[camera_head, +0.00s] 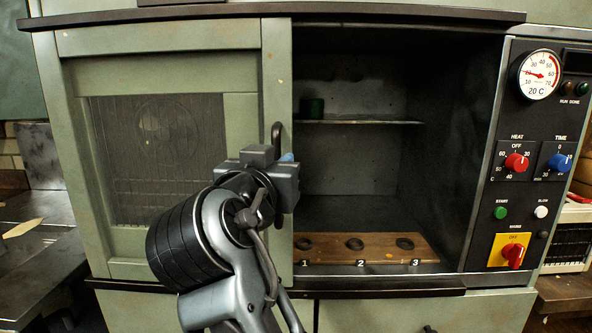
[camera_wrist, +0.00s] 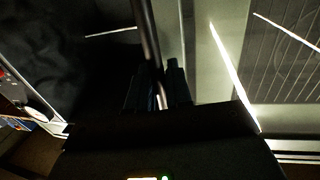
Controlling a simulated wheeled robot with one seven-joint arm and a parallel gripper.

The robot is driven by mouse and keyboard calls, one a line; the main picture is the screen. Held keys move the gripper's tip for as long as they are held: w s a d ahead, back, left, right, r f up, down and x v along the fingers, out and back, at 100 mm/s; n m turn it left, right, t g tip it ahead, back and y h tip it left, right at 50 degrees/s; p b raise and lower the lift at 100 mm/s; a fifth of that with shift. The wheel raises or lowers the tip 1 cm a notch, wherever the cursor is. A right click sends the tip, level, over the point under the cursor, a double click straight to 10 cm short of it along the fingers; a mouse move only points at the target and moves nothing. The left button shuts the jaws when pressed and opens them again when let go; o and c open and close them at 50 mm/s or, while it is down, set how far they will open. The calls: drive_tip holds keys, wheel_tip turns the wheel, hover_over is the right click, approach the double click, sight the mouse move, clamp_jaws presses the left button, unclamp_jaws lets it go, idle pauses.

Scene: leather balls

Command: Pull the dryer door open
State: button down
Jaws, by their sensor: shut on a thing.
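The dryer door (camera_head: 240,100) is a pale green framed panel with a dark mesh window (camera_head: 160,150), on the left of the cabinet. Its dark vertical handle (camera_head: 277,132) is on the right stile and shows as a bar in the wrist view (camera_wrist: 146,35). My gripper (camera_head: 285,165) is shut on the handle; the fingers (camera_wrist: 158,90) close around its lower part. My gripper and wrist hide most of the handle in the head view. The dark interior (camera_head: 370,170) stands uncovered to the right of the door.
A control panel (camera_head: 520,160) with a gauge and knobs is on the right. A ledge (camera_head: 400,283) runs below the opening.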

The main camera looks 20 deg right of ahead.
idle(0.3)
drive_tip(key=c, duration=1.2)
unclamp_jaws()
drive_tip(key=shift+c, duration=0.2)
drive_tip(key=b+v, duration=0.1)
drive_tip(key=v, duration=0.6)
drive_tip(key=shift+s+a, duration=0.2)
drive_tip(key=shift+s, duration=0.1)
